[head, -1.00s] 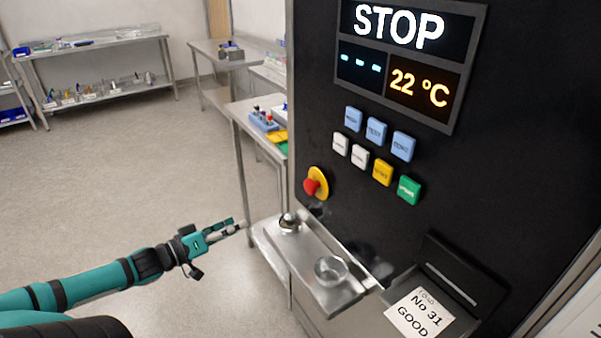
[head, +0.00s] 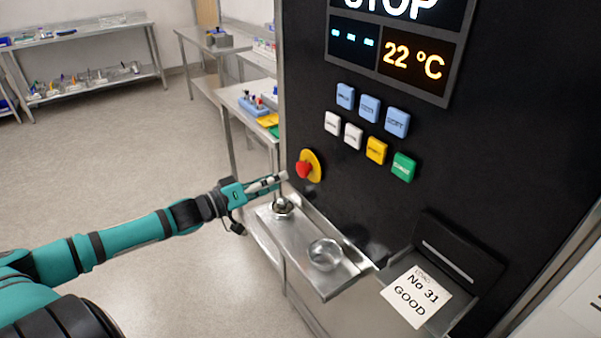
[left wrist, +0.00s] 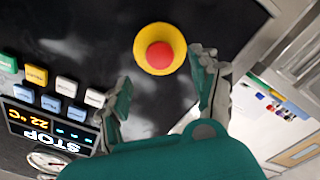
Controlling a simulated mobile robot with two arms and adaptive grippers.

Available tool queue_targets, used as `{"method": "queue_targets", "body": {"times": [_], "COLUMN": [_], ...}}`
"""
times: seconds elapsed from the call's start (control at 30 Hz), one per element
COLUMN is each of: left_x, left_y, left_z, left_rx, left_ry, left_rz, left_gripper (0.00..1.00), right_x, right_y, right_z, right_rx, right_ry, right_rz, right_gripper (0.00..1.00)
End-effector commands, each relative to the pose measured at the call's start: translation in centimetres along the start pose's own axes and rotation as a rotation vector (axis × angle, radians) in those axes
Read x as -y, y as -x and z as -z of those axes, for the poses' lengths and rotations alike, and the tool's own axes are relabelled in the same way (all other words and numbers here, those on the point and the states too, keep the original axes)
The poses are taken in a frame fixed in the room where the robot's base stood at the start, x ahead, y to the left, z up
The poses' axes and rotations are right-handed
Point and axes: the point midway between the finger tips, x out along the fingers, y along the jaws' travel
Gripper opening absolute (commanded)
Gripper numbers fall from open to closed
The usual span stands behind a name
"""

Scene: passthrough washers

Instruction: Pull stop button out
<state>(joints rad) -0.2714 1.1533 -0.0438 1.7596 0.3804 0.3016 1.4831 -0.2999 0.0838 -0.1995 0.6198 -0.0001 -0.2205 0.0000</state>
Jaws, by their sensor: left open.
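The red stop button (head: 303,169) with its yellow surround (head: 316,165) sits on the black machine panel in the head view. In the left wrist view the red button (left wrist: 160,55) and yellow ring (left wrist: 141,50) lie ahead of my fingers, a little beyond the tips. My left gripper (head: 284,178) is just left of and slightly below the button in the head view. In the left wrist view my left gripper (left wrist: 163,88) is open, its two fingers apart with nothing between them. The display (head: 395,45) reads "STOP" and 22 °C. My right gripper is not in view.
Blue, white, yellow and green push buttons (head: 404,167) are on the panel right of the stop button. A metal shelf (head: 330,285) with a round metal dish (head: 325,254) juts out below. A card reading "No 31 GOOD" (head: 416,296) lies at lower right.

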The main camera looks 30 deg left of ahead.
Motion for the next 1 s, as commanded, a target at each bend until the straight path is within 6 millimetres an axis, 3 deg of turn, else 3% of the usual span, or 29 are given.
{"method": "queue_targets", "body": {"times": [0.6,1.0], "left_x": [-0.1,0.0], "left_y": [-7.2,-8.0], "left_z": [0.1,-0.1], "left_rx": [-0.002,0.001], "left_ry": [0.0,0.0], "left_rz": [0.0,0.001], "left_gripper": [0.64,0.64], "right_x": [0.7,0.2], "right_y": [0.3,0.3], "right_z": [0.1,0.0], "right_rx": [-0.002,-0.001], "right_ry": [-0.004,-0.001], "right_rz": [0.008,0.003], "right_gripper": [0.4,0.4]}}
